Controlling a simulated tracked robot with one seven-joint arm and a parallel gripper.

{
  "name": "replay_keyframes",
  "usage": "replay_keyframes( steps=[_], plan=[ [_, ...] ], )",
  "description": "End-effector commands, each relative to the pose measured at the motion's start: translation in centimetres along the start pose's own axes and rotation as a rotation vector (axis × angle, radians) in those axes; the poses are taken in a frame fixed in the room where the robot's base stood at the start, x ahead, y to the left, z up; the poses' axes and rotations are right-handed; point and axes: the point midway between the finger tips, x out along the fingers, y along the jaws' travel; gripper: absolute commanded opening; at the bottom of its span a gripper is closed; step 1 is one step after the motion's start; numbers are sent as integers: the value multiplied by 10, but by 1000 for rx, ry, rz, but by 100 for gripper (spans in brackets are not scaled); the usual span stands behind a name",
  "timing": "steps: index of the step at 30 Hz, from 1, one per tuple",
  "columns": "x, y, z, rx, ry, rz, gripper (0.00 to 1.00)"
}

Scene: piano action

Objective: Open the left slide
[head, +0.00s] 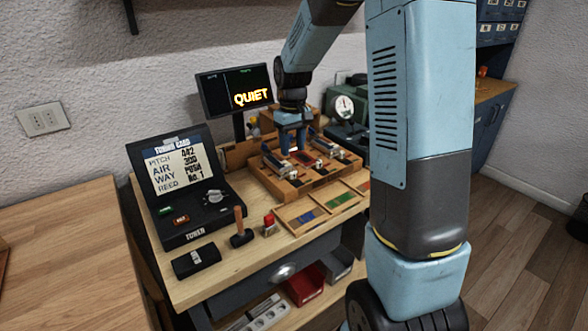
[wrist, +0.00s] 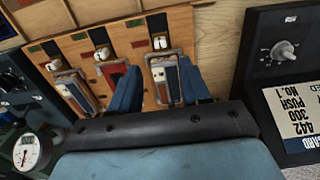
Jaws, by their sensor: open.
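The wooden slide block (head: 284,188) stands on the bench with three slide units in a row. The left slide (head: 273,161) is a small metal-framed unit at the block's left end; the wrist view, turned round, shows it as the rightmost unit (wrist: 160,80). My gripper (head: 293,143) points down over the block. In the wrist view its two blue fingers (wrist: 160,88) are apart, one on each side of the left slide in the picture. I cannot tell whether they touch it. The other two units, the middle (wrist: 113,84) and the far one (wrist: 74,95), lie to the left there.
A black tuner case with a card (head: 178,178) stands left of the block. A screen (head: 234,89) reading "QUIET" is behind. A mallet (head: 240,229), a red-topped item (head: 269,225) and a black box (head: 196,260) lie in front. A round gauge (head: 344,107) is at the back right.

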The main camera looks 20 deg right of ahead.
Motion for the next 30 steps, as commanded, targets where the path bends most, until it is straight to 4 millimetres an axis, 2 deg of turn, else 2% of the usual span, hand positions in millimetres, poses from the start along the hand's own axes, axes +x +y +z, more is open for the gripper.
replay_keyframes(
  steps=[9, 15, 21, 28, 30],
  plan=[
    [55, -1, 1, -1, -3, -1, 47],
    [78, -1, 0, -1, -1, -1, 47],
    [86, -1, 0, -1, 1, 0, 47],
    [86, -1, 0, -1, 1, 0, 47],
    [86, -1, 0, -1, 1, 0, 42]
  ],
)
